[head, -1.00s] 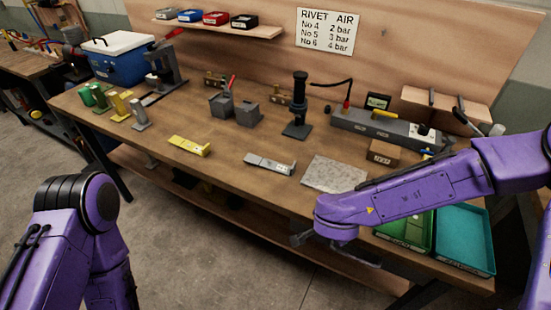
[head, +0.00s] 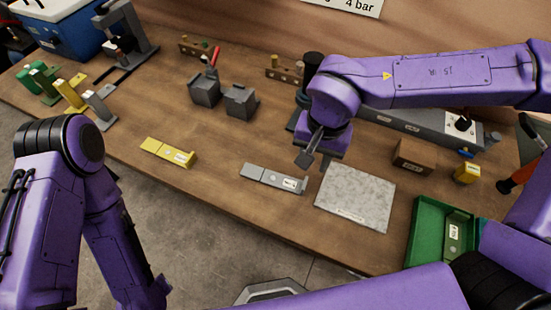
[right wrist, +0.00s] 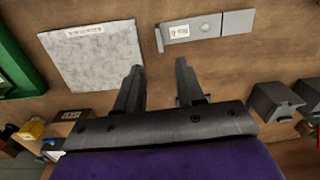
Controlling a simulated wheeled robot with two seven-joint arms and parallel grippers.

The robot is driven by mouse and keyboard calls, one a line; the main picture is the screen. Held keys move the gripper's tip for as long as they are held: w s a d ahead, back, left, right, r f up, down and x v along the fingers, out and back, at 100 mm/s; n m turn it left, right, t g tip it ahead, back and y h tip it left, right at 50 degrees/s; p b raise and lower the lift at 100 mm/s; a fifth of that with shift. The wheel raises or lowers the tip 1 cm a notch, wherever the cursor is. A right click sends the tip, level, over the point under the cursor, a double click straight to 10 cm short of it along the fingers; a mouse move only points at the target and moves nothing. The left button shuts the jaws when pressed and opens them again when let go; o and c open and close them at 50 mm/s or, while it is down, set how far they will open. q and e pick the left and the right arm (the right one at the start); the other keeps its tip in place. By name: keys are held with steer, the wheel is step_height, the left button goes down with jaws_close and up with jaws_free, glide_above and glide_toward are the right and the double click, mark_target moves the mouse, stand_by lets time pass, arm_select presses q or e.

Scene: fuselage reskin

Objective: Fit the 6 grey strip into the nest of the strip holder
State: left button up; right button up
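A flat grey piece (head: 273,178) with a white label and a raised right end lies at the front middle of the table. It also shows in the right wrist view (right wrist: 205,30), where its upside-down label seems to read No 6. I cannot tell which of these is the strip and which the holder. My right gripper (right wrist: 158,82) is open and empty, above the table near the flat grey piece. My left gripper is not in view.
A speckled grey slab (head: 355,198) lies right of the flat grey piece, and a flat yellow piece (head: 168,152) left of it. Grey blocks (head: 240,100) stand behind. A green tray (head: 425,225) and brown box (head: 413,155) are at the right. Clear wood lies between.

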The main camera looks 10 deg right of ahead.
glide_above(305, 185)
steer(key=s, duration=0.2)
steer(key=f, duration=0.4)
steer(key=shift+w+d+f, duration=0.25)
steer(key=shift+d+f, duration=0.05)
steer(key=f, duration=0.1)
steer(key=w+f, duration=0.1)
steer(key=f, duration=0.1)
steer(key=w+f, duration=0.1)
steer(key=shift+a+f+p, duration=0.25)
steer(key=shift+a+p, duration=0.05)
steer(key=shift+p, duration=0.05)
steer(key=shift+s, duration=0.25)
steer(key=shift+s+r, duration=0.1)
steer(key=shift+c, duration=0.6)
steer(key=c, duration=0.5)
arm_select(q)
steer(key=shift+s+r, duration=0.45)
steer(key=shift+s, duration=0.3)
arm_select(e)
jaws_close()
